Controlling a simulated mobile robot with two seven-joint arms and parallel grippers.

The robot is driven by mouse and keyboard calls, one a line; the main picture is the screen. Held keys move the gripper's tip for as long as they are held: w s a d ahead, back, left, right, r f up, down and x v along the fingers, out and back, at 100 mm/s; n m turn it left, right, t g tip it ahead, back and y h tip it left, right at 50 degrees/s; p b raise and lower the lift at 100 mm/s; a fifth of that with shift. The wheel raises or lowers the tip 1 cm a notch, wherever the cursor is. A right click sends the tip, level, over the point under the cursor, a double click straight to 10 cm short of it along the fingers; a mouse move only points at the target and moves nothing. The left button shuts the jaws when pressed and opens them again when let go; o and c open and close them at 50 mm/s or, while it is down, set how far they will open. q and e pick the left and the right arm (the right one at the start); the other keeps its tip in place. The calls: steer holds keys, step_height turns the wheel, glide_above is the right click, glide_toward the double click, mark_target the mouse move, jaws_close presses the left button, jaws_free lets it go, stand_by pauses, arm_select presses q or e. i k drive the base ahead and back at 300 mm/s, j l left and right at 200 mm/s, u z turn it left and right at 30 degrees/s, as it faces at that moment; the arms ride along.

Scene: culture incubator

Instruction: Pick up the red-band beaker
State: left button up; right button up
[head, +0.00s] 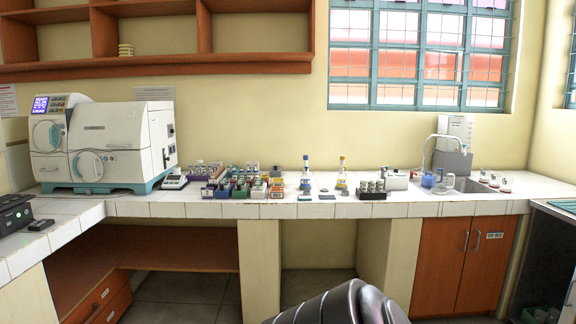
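Several small glass beakers stand on the right end of the white tiled counter, right of the sink. A beaker with a reddish-brown band (506,185) is nearest the front. Two similar ones stand just behind it, one in the middle (495,180) and one at the back (484,175). The bands are too small to tell for sure which is the red one. A part of my own arm shows at the bottom centre, well short of the counter. Neither of my grippers is in view.
The sink with its tap (430,150) and a clear vessel (449,181) lie left of the beakers. A dark rack (372,195), bottles and tube racks crowd the counter's middle. A white incubator (110,145) stands at left.

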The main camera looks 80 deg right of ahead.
mark_target(484, 178)
steer(key=l+z, duration=0.15)
steer(key=z, duration=1.3)
steer(key=l+z, duration=0.5)
steer(key=z, duration=0.25)
steer(key=i+l+z, duration=0.15)
steer(key=z, duration=0.2)
steer(key=i+l+z, duration=0.65)
steer(key=l+z, duration=0.2)
steer(key=i+l+z, duration=0.1)
steer(key=i+l, duration=0.15)
steer(key=i, duration=0.25)
steer(key=i+l, duration=0.25)
steer(key=i, duration=0.25)
steer(key=i+l+z, duration=0.15)
steer(key=i, duration=0.35)
steer(key=l+u, duration=0.5)
steer(key=l, duration=0.25)
steer(key=k, duration=0.05)
